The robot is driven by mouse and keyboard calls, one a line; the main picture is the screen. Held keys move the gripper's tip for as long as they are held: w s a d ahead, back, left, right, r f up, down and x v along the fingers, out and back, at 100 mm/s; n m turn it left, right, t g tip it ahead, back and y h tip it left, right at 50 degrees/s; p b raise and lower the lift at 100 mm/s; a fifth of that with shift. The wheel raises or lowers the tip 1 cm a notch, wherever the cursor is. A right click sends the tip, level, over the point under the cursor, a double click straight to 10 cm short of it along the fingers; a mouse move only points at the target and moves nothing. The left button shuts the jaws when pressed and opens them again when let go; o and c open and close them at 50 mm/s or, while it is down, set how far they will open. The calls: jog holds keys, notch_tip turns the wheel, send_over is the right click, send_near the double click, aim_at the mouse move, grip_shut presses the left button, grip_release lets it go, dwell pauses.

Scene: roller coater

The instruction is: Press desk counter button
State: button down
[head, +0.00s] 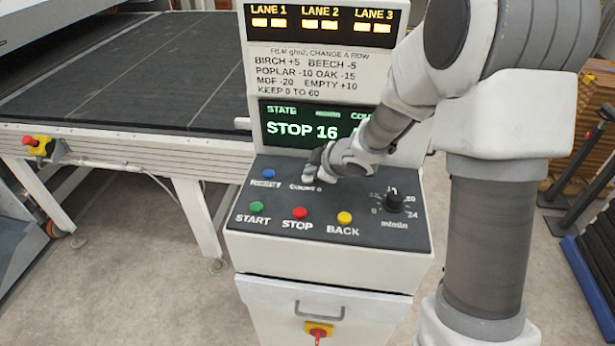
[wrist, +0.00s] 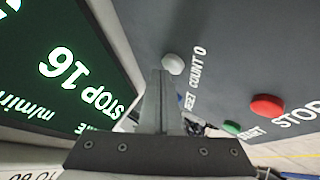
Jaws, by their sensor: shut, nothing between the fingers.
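The control desk (head: 245,200) has a sloped dark panel. A pale grey-white button (wrist: 173,63) beside the label "COUNT 0" shows in the wrist view. In the head view my gripper hides this button, and only part of its label shows. My gripper (head: 312,178) is shut and empty, low over the upper middle of the panel. In the wrist view its fingertips (wrist: 160,74) are right beside the button in the picture; I cannot tell whether they touch it. The display (head: 301,126) reads "STOP 16".
The panel also has a blue button (head: 268,174), green START (head: 256,207), red STOP (head: 300,213), yellow BACK (head: 344,218) and a black dial (head: 394,202). The upright display housing stands close behind my gripper. A dark conveyor (head: 130,70) is at left.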

aim_at(311, 179)
jog(key=shift+f+b, duration=0.4)
jog(key=shift+f, duration=0.1)
dwell(0.3)
jog(key=shift+r, duration=0.1)
jog(key=shift+r+p, duration=0.8)
jog(key=shift+p, duration=0.15)
notch_tip(311, 179, up, 5)
jog(key=p, duration=0.5)
jog(key=shift+r, duration=0.1)
dwell(0.5)
